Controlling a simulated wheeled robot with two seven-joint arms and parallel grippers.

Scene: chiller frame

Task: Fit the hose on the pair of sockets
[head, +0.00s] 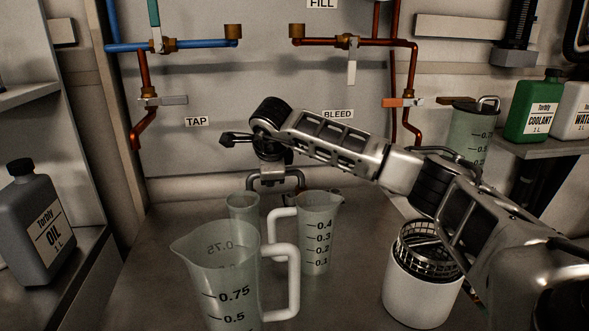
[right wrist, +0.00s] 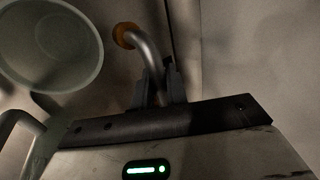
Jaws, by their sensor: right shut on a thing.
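The hose (right wrist: 140,46) is a short grey bent tube with a brass-coloured end, seen in the right wrist view. My right gripper (right wrist: 160,80) is shut on it. In the head view my right gripper (head: 272,171) points down behind the jugs, with the dark arched hose (head: 300,181) under it, partly hidden. The pair of sockets are the left brass socket (head: 233,32) on the blue pipe and the right brass socket (head: 297,32) on the copper pipe. Both open upward and are empty, well above the gripper. My left gripper is not in view.
A white canister with a mesh basket (head: 422,292) stands at right. A shelf at right holds a green coolant bottle (head: 535,110); an oil bottle (head: 42,225) stands left.

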